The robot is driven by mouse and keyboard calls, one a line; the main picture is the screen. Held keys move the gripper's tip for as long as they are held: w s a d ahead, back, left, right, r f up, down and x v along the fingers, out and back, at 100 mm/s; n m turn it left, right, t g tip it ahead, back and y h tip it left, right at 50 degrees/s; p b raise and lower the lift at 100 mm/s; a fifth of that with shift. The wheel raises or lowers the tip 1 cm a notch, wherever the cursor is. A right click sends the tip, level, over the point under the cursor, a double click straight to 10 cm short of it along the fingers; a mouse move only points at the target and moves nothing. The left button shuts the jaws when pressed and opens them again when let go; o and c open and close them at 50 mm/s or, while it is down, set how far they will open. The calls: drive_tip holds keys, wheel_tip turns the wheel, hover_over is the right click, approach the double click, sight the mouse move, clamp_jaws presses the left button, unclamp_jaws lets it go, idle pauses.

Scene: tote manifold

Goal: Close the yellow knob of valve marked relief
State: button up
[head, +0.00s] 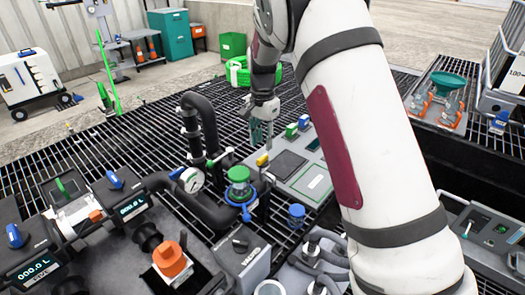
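A small yellow knob (262,160) shows near the middle of the head view, at the left edge of a grey panel (290,180). My gripper (262,145) points down just above and behind the yellow knob in the picture. Its two fingers look apart, with nothing visible between them. I cannot tell its exact height over the knob, and no touch is clear. No label reading "relief" is legible. A green round knob (239,173) with a blue ring stands to the left of the yellow one.
Black pipes (205,125) and a round gauge (192,180) stand left of the knobs. Small green (291,130) and blue (304,121) knobs sit right of my gripper. A blue cap (296,212) and an orange knob (171,259) are nearer. My arm covers much of the right.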

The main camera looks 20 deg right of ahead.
sight(263, 157)
wheel_tip(263, 157, up, 6)
drive_tip(key=shift+r, duration=0.1)
idle(0.4)
drive_tip(key=s+r+n+t+y+p, duration=0.15)
drive_tip(key=s+r+n+p, duration=0.3)
drive_tip(key=s+r, duration=1.4)
drive_tip(key=s+n+t+h+p, duration=0.1)
drive_tip(key=s+n, duration=0.6)
drive_tip(key=s, duration=1.6)
drive_tip(key=shift+s+d+f+t+p, duration=0.4)
drive_tip(key=shift+t+p, duration=0.45)
drive_tip(key=shift+p, duration=0.25)
